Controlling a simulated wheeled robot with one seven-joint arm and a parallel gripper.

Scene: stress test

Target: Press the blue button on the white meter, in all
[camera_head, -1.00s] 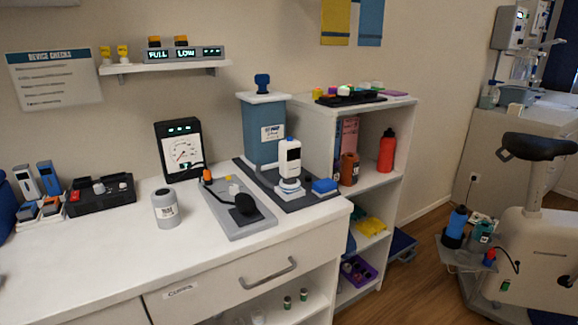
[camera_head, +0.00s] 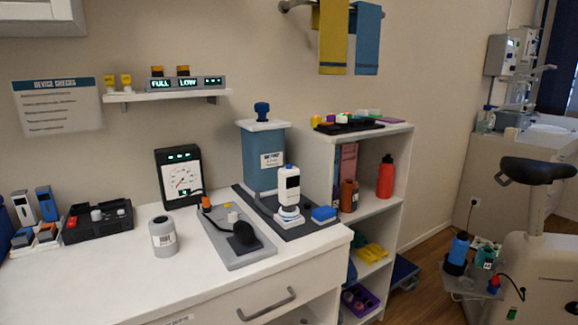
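A white upright device (camera_head: 290,185) with a small dark screen, which looks like the white meter, stands on a dark mat (camera_head: 318,226) on the counter. My gripper is not in view.
A blue bin (camera_head: 263,174) stands behind the device. A grey board (camera_head: 235,238) with a black round part, a grey canister (camera_head: 162,236) and a black gauge (camera_head: 179,178) are to its left. An open shelf (camera_head: 372,215) is to the right. The counter's front left is clear.

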